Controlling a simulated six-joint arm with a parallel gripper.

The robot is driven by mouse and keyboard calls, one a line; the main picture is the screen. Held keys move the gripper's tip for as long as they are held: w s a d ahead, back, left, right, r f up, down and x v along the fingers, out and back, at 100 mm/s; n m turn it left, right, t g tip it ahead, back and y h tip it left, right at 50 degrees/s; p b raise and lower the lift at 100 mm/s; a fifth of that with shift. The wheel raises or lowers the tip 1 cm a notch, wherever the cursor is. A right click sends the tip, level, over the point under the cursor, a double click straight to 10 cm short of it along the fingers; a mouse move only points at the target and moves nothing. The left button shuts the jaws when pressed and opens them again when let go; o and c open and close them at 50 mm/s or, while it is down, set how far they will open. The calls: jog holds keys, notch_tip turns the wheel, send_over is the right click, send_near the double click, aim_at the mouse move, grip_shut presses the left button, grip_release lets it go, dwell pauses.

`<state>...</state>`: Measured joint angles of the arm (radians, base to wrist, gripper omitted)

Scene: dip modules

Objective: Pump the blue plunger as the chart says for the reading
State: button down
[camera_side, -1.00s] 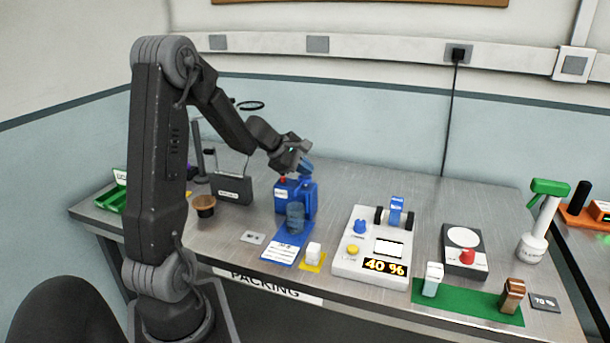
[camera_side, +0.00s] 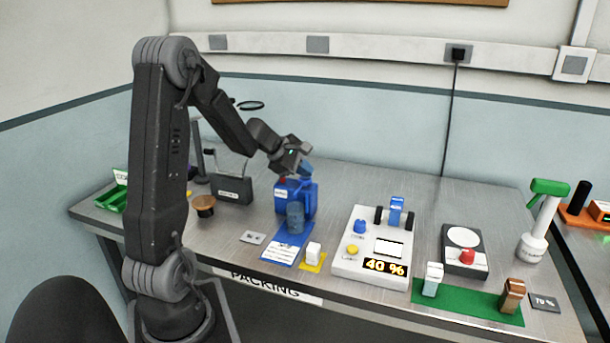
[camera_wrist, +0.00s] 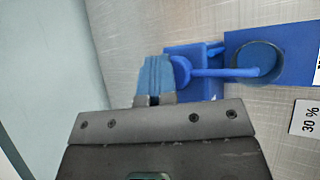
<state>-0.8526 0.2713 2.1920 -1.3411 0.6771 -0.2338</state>
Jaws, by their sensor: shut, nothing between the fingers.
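The blue pump (camera_side: 297,198) stands mid-table, with a clear blue cup (camera_side: 295,217) on its base under the spout. Its lighter blue plunger (camera_side: 306,168) is on top. My gripper (camera_side: 297,160) is shut with nothing between the fingers, right over the plunger. In the wrist view the gripper tips (camera_wrist: 155,100) overlap the plunger (camera_wrist: 155,74) and seem to press on it; exact contact is hard to tell. The chart (camera_side: 285,252) is a white printed card on the blue strip, too small to read. The reading display (camera_side: 385,267) shows 40 %.
A white console (camera_side: 350,265) with knob and yellow button stands right of the pump. A brown cup (camera_side: 204,205) and dark box (camera_side: 234,190) stand left. A black scale (camera_side: 464,262) is further right.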

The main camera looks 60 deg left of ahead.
aim_at(305, 179)
jog(key=shift+r, duration=1.2)
jog(key=shift+r, duration=0.1)
notch_tip(305, 179, up, 5)
jog(key=shift+f, duration=0.1)
dwell(0.4)
jog(key=s+d+r+m+g+h, duration=0.1)
jog(key=s+d+r+m+g, duration=0.1)
jog(key=d+m, duration=0.65)
jog(key=s+d+r+m+g, duration=0.15)
jog(key=d+m, duration=0.25)
jog(key=d, duration=0.9)
jog(key=s+d+f+m+y, duration=0.1)
jog(key=s+d+m+y, duration=0.1)
jog(key=s+d+m, duration=0.6)
jog(key=s+m, duration=0.4)
jog(key=s, duration=0.1)
jog(key=shift+s+d+f+m, duration=0.3)
jog(key=shift+s+d+m, duration=0.05)
